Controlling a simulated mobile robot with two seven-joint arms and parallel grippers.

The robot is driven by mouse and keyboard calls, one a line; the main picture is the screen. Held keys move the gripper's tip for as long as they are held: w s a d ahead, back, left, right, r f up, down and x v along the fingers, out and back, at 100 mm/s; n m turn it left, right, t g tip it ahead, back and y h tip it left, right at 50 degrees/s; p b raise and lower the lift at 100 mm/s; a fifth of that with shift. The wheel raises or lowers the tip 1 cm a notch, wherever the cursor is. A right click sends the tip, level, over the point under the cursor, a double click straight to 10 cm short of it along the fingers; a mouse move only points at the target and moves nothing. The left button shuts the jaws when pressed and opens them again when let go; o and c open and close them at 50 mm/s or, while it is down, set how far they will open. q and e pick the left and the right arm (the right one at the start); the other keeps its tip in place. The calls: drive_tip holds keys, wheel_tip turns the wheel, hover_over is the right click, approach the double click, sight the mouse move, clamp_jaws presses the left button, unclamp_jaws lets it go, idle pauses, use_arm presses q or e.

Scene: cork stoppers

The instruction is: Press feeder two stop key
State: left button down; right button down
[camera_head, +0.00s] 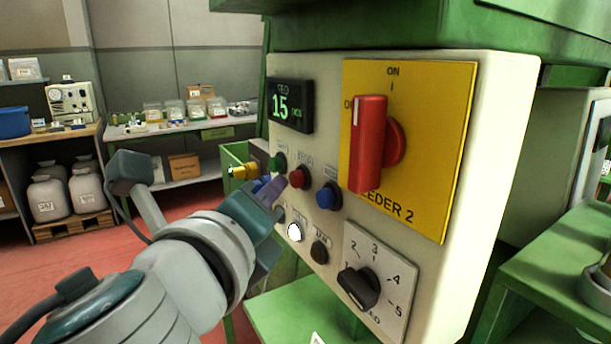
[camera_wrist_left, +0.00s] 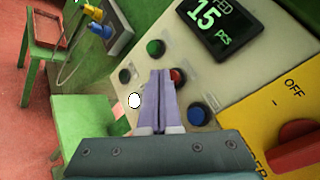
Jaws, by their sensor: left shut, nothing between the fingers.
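The feeder two panel (camera_head: 500,130) is a pale box marked "FEEDER 2" on a yellow plate. Its red button (camera_head: 299,178) sits between a green button (camera_head: 277,163) and a blue button (camera_head: 328,196); the small label above it is too blurred to read. My left gripper (camera_head: 277,184) is shut and empty, its purple fingertips just left of the red button. In the left wrist view the closed fingertips (camera_wrist_left: 161,74) partly overlap the left edge of the red button (camera_wrist_left: 179,76). I cannot tell whether they touch it. My right gripper is out of view.
The panel also has a display (camera_head: 290,106) reading 15, a large red rotary switch (camera_head: 369,145), a lit white button (camera_head: 294,232), a dark button (camera_head: 319,251) and a black selector knob (camera_head: 360,288). Yellow and blue fittings (camera_head: 243,171) stand left of the panel.

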use_arm(q)
drive_tip(key=shift+s+a, duration=0.25)
drive_tip(key=shift+a, duration=0.1)
drive_tip(key=shift+s+a+p, duration=0.4)
drive_tip(key=shift+s+a, duration=0.3)
drive_tip(key=shift+a, duration=0.35)
drive_tip(key=shift+s+a+p, duration=0.35)
drive_tip(key=shift+s+a, duration=0.35)
drive_tip(key=shift+a, duration=0.3)
